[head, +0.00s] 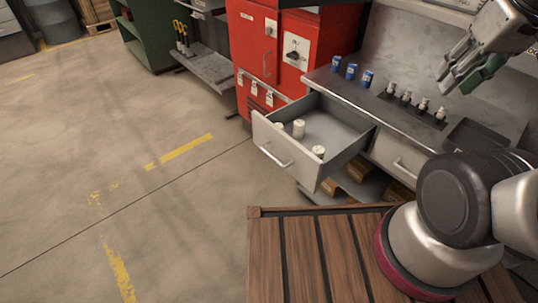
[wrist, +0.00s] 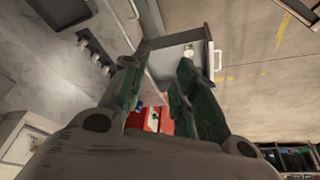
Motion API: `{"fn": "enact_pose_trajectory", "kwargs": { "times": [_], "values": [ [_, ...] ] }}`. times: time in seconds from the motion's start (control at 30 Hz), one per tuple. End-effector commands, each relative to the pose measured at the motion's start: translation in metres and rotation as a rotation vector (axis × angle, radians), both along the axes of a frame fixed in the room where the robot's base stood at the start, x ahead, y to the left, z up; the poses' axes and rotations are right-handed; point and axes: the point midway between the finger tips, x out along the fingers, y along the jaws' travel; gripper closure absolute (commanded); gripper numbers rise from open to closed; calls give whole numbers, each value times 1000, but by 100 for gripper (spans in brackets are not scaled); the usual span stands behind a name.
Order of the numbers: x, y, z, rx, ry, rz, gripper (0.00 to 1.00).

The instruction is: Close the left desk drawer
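The left desk drawer (head: 268,136) is pulled well out of the grey metal desk (head: 425,125) in the head view. Its bar handle (head: 277,156) is on the front panel, and several pale cylindrical items lie inside. In the wrist view, the drawer (wrist: 178,40) is beyond my fingers, with its handle (wrist: 217,60) toward the right. My gripper (head: 462,72) is at the upper right of the head view, above the desk and apart from the drawer. In the wrist view, the two green-padded fingers of my gripper (wrist: 158,66) are spread with nothing visible held between them.
A red cabinet (head: 262,50) stands just left of the desk. Blue cans (head: 351,71) and several small fittings (head: 406,98) stand on the desktop. A second, shut drawer (head: 395,155) is to the right. Open floor (head: 130,180) lies left of the drawer.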

Motion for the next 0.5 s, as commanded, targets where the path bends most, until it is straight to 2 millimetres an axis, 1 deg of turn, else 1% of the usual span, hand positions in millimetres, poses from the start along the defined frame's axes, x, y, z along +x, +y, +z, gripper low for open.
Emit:
{"fn": "enact_pose_trajectory", "kwargs": {
  "times": [0.03,0.1,0.13,0.27,0.37,0.4,0.47,0.5],
  "values": [
    [6,12,-9,-4,47,54,86],
    [14,31,-26,-17,126,140,99],
    [18,40,-32,-25,161,178,100],
    [39,84,-58,-93,304,355,100],
    [54,120,-79,-181,399,500,100],
    [60,135,-88,-223,433,560,100],
    [67,159,-103,-289,481,652,100],
    [71,175,-114,-336,509,714,100]
  ]
}}
